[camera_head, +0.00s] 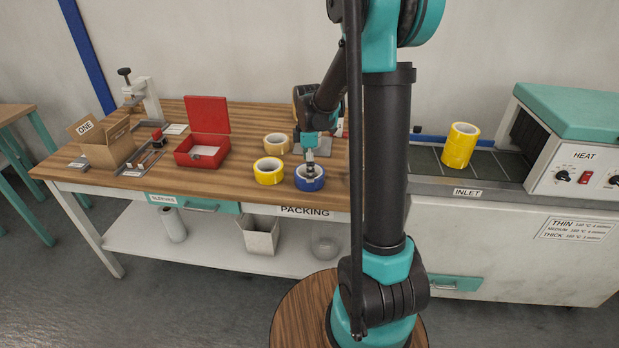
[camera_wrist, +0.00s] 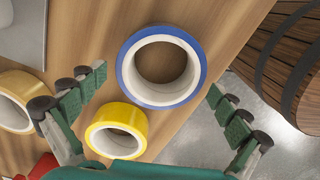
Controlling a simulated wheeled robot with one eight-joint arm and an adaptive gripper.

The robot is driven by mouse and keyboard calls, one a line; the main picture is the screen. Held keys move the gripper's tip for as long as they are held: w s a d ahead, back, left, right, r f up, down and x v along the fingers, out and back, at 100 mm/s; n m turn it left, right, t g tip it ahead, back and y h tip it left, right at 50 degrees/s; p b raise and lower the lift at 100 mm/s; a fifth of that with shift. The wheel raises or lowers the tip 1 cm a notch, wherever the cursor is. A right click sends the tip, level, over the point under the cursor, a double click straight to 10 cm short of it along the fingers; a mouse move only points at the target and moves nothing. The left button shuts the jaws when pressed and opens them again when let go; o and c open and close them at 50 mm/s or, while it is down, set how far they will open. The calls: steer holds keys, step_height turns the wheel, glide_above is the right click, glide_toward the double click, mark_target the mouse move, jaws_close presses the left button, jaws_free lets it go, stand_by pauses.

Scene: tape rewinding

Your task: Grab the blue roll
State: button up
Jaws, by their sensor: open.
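The blue roll (camera_head: 308,185) lies flat on the wooden table near its front edge. It also shows in the wrist view (camera_wrist: 160,102), with a white core and an open centre. My gripper (camera_head: 310,162) points down just above the roll in the head view. In the wrist view my gripper (camera_wrist: 157,82) is open and empty, with its fingers to the left and right and the blue roll ahead between them. I cannot tell the exact height gap.
A yellow roll (camera_head: 268,176) lies just left of the blue one, and a tan roll (camera_head: 277,141) lies behind. A red box (camera_head: 200,157) and a cardboard box (camera_head: 105,150) stand farther left. Stacked yellow rolls (camera_head: 460,146) stand on the right-hand machine's inlet.

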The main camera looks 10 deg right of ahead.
steer(key=shift+f, duration=1.4)
steer(key=c, duration=1.1)
steer(key=shift+o, duration=0.2)
steer(key=shift+r, duration=0.1)
